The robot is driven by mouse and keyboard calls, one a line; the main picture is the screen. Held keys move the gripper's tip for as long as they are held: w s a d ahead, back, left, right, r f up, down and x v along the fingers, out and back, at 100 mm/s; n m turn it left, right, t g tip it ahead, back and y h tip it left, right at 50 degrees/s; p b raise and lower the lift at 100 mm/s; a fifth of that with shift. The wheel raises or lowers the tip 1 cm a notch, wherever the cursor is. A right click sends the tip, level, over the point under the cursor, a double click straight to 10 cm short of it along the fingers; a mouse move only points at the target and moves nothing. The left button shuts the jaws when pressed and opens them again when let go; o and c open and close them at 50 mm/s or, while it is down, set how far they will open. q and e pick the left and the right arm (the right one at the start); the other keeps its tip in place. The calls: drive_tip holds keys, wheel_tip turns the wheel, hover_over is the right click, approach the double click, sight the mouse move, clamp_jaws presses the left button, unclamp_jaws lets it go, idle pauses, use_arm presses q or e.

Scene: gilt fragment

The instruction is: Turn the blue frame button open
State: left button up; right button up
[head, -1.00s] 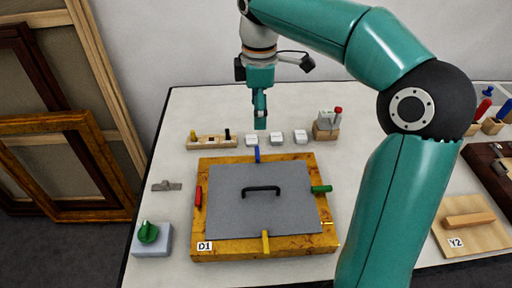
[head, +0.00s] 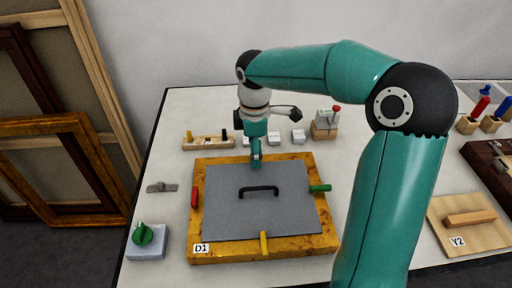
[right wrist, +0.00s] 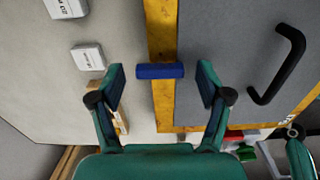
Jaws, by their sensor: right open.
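The blue frame button (right wrist: 160,71) lies across the far bar of the gilt frame (right wrist: 163,25), one end over the edge of the grey panel (right wrist: 215,30). My right gripper (right wrist: 162,78) is open, with one finger on each side of the button and visible gaps to both. In the head view my right gripper (head: 256,162) is over the far bar of the gilt frame (head: 205,250) and hides the blue button. The panel (head: 235,215) carries a black handle (head: 259,190). My left gripper is not in view.
Red (head: 194,198), green (head: 320,188) and yellow (head: 264,243) buttons sit on the other bars. Behind the frame are a wooden rack (head: 208,142) and small white blocks (head: 298,136). A green knob on a box (head: 145,238) stands at front left.

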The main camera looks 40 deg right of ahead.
drive_tip(key=shift+c, duration=0.2)
drive_tip(key=c, duration=1.1)
drive_tip(key=shift+d, duration=0.1)
